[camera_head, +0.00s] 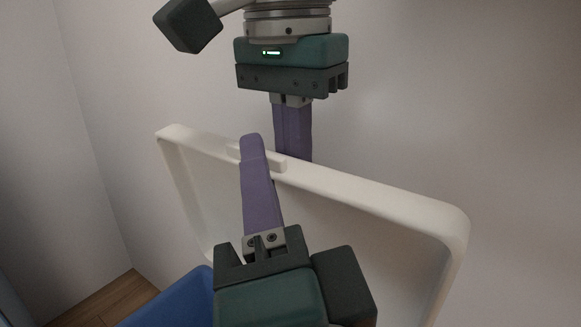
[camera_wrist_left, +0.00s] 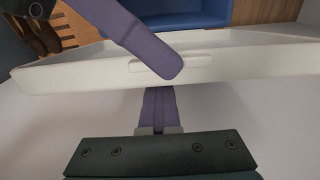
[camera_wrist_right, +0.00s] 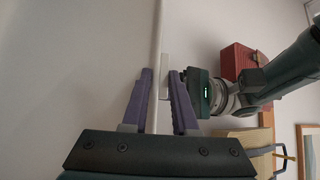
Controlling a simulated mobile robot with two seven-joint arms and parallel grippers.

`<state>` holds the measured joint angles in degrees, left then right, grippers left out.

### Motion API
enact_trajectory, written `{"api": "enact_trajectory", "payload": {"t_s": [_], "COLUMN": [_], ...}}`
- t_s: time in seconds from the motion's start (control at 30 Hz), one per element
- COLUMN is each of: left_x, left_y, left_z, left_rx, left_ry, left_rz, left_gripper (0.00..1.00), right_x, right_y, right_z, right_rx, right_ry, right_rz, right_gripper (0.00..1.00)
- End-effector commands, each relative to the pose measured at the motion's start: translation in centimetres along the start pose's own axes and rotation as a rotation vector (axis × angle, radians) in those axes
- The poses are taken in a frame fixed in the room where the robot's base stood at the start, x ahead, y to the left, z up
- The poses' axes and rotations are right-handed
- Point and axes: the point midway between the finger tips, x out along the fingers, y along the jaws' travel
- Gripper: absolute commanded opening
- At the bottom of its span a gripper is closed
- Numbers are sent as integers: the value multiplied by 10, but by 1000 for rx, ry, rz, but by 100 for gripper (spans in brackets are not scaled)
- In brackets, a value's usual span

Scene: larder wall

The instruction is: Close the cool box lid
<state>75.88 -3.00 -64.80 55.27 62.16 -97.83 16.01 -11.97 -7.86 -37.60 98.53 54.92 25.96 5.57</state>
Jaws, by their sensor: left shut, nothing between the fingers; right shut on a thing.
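The cool box lid (camera_head: 385,205) is a white rimmed panel standing raised, with a small ledge-like handle (camera_head: 274,164) on its upper edge. The blue cool box (camera_head: 172,303) shows at lower left, and beyond the lid (camera_wrist_left: 240,65) in the left wrist view (camera_wrist_left: 185,18). My right gripper (camera_head: 251,140) is shut on the lid at the handle; in the right wrist view its fingers (camera_wrist_right: 160,80) lie either side of the thin edge. My left gripper (camera_head: 293,158) is shut and empty on the lid's far side, its fingertips partly hidden behind the edge; I cannot tell whether they touch it.
A pale wall fills the background, with wooden flooring (camera_head: 112,302) at lower left. In the right wrist view, a red box (camera_wrist_right: 238,60) and a framed picture (camera_wrist_right: 309,150) show beyond my left arm. Both my grippers are close together at the lid's edge.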

Motion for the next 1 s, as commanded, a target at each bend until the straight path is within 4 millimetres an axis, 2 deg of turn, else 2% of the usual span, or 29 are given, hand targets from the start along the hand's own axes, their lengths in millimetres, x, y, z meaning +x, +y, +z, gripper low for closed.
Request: {"api": "enact_trajectory", "payload": {"t_s": [0.03, 0.97, 1.0], "left_x": [2, 3, 3], "left_y": [-2, -5, -5], "left_z": [3, 4, 4], "left_rx": [-3, -7, -7], "left_ry": [-15, -16, -16], "left_rz": [-4, -10, -10], "left_gripper": [0, 0, 0], "right_x": [0, -2, -2], "right_y": [4, 8, 8], "right_z": [-5, -4, -4], "right_rx": [-3, -4, -4], "right_ry": [13, 10, 10], "right_rz": [6, 14, 15], "right_gripper": [0, 0, 30]}}
